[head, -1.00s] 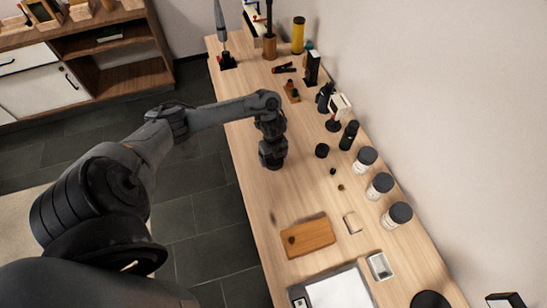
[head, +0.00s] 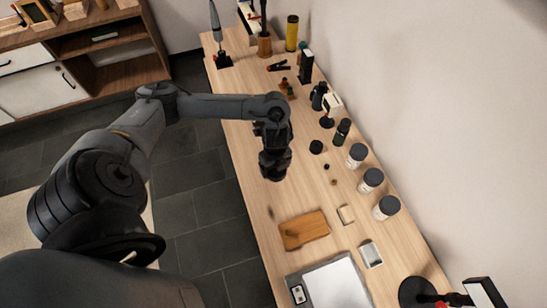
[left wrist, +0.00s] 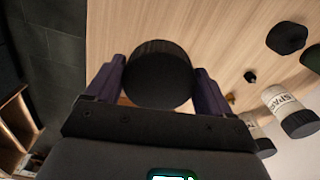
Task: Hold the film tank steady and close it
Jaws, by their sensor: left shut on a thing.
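My left gripper (head: 273,172) is over the near-left part of the wooden table. In the left wrist view its two fingers (left wrist: 157,88) are shut on the sides of a round black cylinder that looks like the film tank (left wrist: 158,72). In the head view the gripper hides the tank, and I cannot tell whether the tank touches the table. A separate short black round piece (head: 316,147), possibly the lid, lies to the right of the gripper; it also shows in the left wrist view (left wrist: 286,33). My right gripper is not in view.
Several white jars with dark lids (head: 371,179) line the wall side. A small black cap (head: 326,167) lies between them and my gripper. Dark bottles (head: 342,131) stand behind the black piece.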

